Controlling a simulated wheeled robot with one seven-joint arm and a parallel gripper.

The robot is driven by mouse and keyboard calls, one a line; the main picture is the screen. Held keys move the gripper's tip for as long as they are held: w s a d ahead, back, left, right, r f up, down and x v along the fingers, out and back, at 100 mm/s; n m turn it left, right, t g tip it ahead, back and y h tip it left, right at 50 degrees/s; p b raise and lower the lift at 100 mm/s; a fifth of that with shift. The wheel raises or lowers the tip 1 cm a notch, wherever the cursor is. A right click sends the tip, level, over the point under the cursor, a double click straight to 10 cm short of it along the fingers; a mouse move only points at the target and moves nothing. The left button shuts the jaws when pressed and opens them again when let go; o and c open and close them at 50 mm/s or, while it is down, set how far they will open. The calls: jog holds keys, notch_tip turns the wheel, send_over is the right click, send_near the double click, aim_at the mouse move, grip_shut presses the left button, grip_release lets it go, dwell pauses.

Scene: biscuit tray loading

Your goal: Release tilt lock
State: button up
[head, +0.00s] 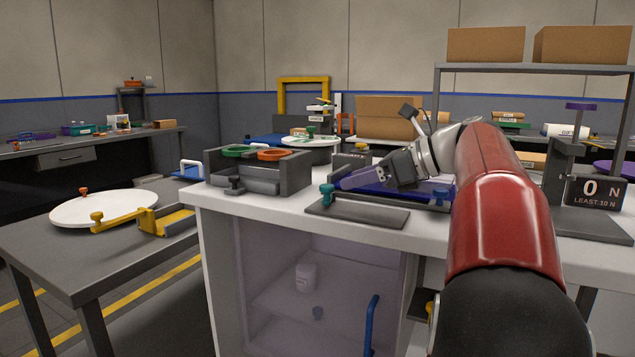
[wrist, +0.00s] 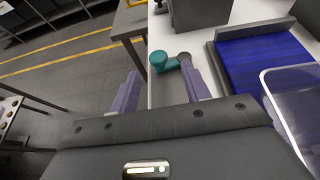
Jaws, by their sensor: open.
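A teal lever (wrist: 176,64) with a rounded knob end and a dark pivot lies near the edge of the white counter in the wrist view. Its teal knob also shows in the head view (head: 327,194), at the left end of a dark flat plate (head: 357,213). Which part is the tilt lock is not labelled. My gripper (wrist: 160,69) has purple fingers, open on either side of the lever in the image; contact cannot be told. In the head view my gripper (head: 347,181) is just right of the teal knob, above the counter. A blue tray surface (wrist: 262,62) lies to the right.
A grey bin (head: 295,178) with green and orange rings stands left on the counter. A force stand (head: 567,180) reading 0 N is at the right. A clear-edged panel (wrist: 292,95) is close to my gripper's right. A grey table (head: 60,240) stands left.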

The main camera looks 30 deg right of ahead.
aim_at(327, 185)
jog(key=x, duration=0.7)
jog(key=shift+s+a+f+b, duration=0.1)
jog(key=shift+a+f+b, duration=0.05)
jog(key=shift+b, duration=0.2)
